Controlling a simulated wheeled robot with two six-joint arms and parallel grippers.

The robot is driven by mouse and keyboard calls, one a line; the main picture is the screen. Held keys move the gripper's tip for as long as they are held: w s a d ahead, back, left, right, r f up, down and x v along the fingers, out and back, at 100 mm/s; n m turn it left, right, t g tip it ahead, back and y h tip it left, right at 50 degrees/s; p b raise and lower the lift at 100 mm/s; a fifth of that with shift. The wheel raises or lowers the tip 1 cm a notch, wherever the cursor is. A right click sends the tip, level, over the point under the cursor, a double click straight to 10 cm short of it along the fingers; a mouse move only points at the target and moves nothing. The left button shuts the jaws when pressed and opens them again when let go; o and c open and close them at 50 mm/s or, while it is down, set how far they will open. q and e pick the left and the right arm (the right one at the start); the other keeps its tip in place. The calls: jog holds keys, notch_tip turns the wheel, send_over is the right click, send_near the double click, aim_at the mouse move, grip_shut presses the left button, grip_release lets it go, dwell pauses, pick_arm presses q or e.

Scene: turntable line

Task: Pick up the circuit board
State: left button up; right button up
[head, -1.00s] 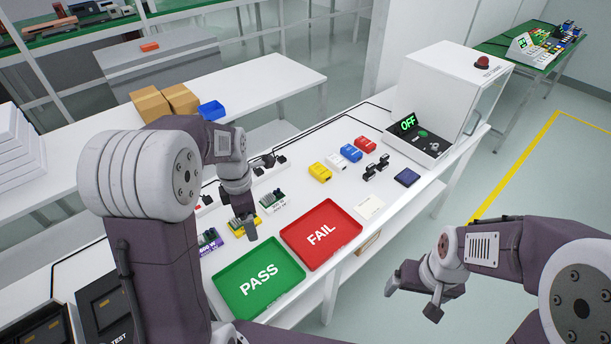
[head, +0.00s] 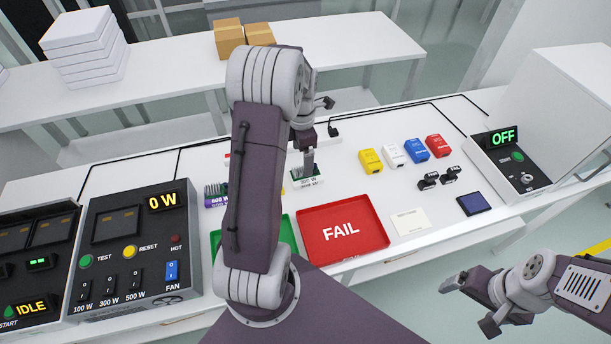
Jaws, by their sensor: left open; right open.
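A circuit board (head: 298,175) stands in a white holder labelled with a wattage, behind the red FAIL tray (head: 343,232). My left gripper (head: 308,163) is open just above and beside this board and partly covers it. I cannot tell whether it touches it. Another board (head: 216,190) stands in a purple holder (head: 216,202) to the left. My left arm hides the area between the two. My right gripper (head: 468,302) is open and empty, past the front edge of the table, low on the right.
The green PASS tray (head: 288,232) is mostly hidden by my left arm. A TEST panel (head: 130,250) reading 0 W stands left. Yellow, white, blue and red blocks (head: 415,150), black parts (head: 440,178) and a machine reading OFF (head: 520,165) stand right.

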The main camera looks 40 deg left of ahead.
pick_arm(q)
jog(key=f, duration=0.2)
jog(key=w, duration=0.1)
jog(key=shift+d+f, duration=0.25)
jog(key=shift+f, duration=0.15)
jog(key=shift+s+a+f, duration=0.1)
jog(key=shift+s+f, duration=0.1)
jog(key=shift+f, duration=0.15)
notch_tip(320, 180, down, 4)
jog(key=shift+f, duration=0.1)
jog(key=shift+w+f, duration=0.15)
jog(key=shift+f, duration=0.1)
jog(key=c, duration=1.7)
jog(key=shift+r, duration=0.1)
jog(key=shift+r, duration=0.1)
